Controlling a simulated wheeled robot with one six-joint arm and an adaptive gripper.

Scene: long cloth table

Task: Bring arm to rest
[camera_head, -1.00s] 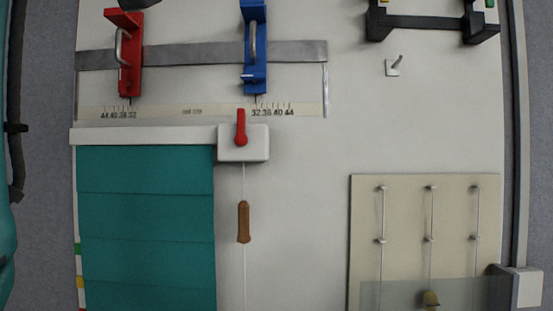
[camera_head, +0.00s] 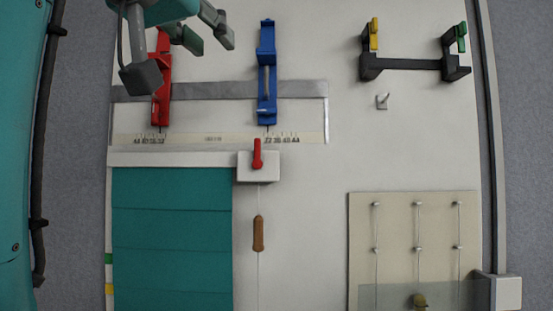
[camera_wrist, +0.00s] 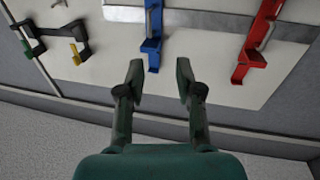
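My gripper (camera_head: 208,41) shows at the top left of the head view, in front of the board near the red clamp (camera_head: 161,90). In the wrist view, the two fingers of my gripper (camera_wrist: 159,75) are spread apart with nothing between them. Beyond the fingertips are the blue clamp (camera_wrist: 153,40) and the red clamp (camera_wrist: 256,45). My arm hides part of the red clamp in the head view.
The board holds a metal rail (camera_head: 215,93), a blue clamp (camera_head: 267,75), a red lever (camera_head: 257,154) on a white box, a teal blind (camera_head: 172,240) and a wooden handle (camera_head: 258,233). A black bracket (camera_head: 415,64) and small hook (camera_head: 382,101) are right. Grey floor borders the board.

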